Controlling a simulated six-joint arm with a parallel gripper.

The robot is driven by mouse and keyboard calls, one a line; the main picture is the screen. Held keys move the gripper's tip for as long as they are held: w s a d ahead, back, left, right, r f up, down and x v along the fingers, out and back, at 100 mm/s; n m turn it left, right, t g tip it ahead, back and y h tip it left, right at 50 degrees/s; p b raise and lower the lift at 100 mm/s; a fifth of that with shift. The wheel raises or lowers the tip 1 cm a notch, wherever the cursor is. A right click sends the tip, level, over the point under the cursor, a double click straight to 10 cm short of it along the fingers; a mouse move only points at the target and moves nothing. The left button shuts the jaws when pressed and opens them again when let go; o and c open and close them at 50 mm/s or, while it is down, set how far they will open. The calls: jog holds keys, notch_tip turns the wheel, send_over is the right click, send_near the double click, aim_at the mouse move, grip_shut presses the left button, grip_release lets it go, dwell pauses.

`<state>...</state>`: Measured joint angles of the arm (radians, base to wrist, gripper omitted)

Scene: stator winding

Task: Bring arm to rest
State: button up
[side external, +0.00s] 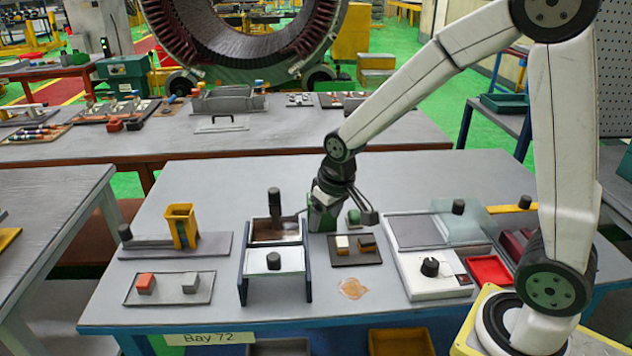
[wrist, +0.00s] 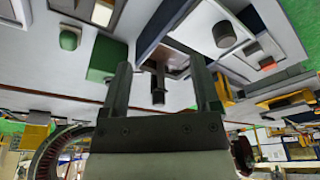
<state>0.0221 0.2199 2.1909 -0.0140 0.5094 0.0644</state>
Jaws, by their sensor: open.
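My gripper (side external: 338,207) hangs at the end of my white arm over the middle of the grey bench (side external: 400,175). Its jaws are open and I see nothing between them that they hold. In the wrist view the two dark fingers of my gripper (wrist: 160,66) stand apart. A dark post shows beyond the gap between them. A green block (side external: 322,213) stands just behind or below the fingers; the wrist view shows it beside the left finger (wrist: 104,58). I cannot tell whether a finger touches it.
A blue-sided fixture (side external: 242,278) with black knobs stands left of the gripper. A small dark tray (side external: 355,262) with blocks lies in front. A white device (side external: 430,288) and red tray (side external: 490,270) are right. A yellow hopper (side external: 181,222) stands far left. The bench's back is clear.

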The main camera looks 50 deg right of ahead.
jog(key=s+a+f, duration=0.1)
jog(key=s+f, duration=0.1)
jog(key=s, duration=0.8)
jog(key=shift+s+n, duration=0.25)
jog(key=shift+n, duration=0.15)
